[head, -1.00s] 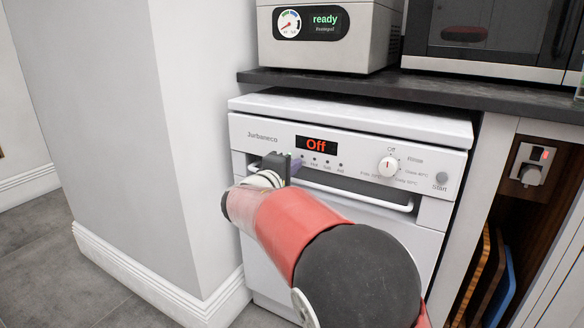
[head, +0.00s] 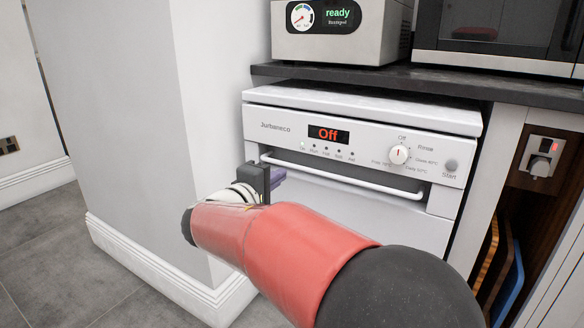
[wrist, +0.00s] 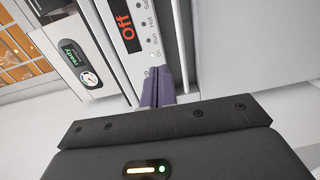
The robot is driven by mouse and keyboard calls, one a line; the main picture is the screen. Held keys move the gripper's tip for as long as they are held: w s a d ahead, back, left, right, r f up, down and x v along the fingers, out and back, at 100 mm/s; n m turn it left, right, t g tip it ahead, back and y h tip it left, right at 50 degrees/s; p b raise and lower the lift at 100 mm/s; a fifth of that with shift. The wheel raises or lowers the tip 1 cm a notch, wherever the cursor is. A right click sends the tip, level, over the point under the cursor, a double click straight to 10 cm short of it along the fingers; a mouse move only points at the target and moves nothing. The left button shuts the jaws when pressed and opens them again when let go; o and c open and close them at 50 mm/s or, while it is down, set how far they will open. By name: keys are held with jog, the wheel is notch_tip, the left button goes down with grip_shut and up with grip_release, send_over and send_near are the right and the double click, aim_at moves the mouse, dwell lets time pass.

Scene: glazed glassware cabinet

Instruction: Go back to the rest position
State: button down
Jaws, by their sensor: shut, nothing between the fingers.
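My gripper (head: 277,174) is in front of the upper left of a white dishwasher (head: 330,210), near the left end of its handle. In the wrist view its purple fingers (wrist: 157,88) are together with nothing between them, and the dishwasher's panel lies beyond them. The dishwasher door is closed. Its display (head: 328,134) reads "Off", and its dial (head: 398,155) points up towards Off. My red and black arm hides the lower part of the door. I cannot tell the exact gap between the fingers and the dishwasher front.
A dark worktop (head: 440,90) above carries an appliance (head: 340,30) showing "ready" and a microwave (head: 500,30). A white wall corner (head: 200,150) stands close on the left. Boards stand in a niche at right beneath a socket (head: 541,155). Grey floor (head: 45,240) is open at far left.

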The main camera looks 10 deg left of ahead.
jog(key=s+d+f+m+g+p, duration=0.15)
jog(key=s+d+m+g, duration=0.35)
jog(key=d, duration=0.9)
jog(key=s+d+m+g+p, duration=0.3)
jog(key=s+d+g, duration=0.3)
jog(key=d, duration=0.8)
jog(key=s+d+f+m+y+p, duration=0.1)
jog(key=s+m+y, duration=0.2)
jog(key=s, duration=0.5)
jog(key=s+d+f+m+y+p, duration=0.1)
jog(key=s+m+y+p, duration=0.1)
jog(key=s, duration=0.7)
jog(key=shift+s+f+m+y, duration=0.25)
jog(key=shift+f+m+y, duration=0.15)
jog(key=shift+y, duration=0.3)
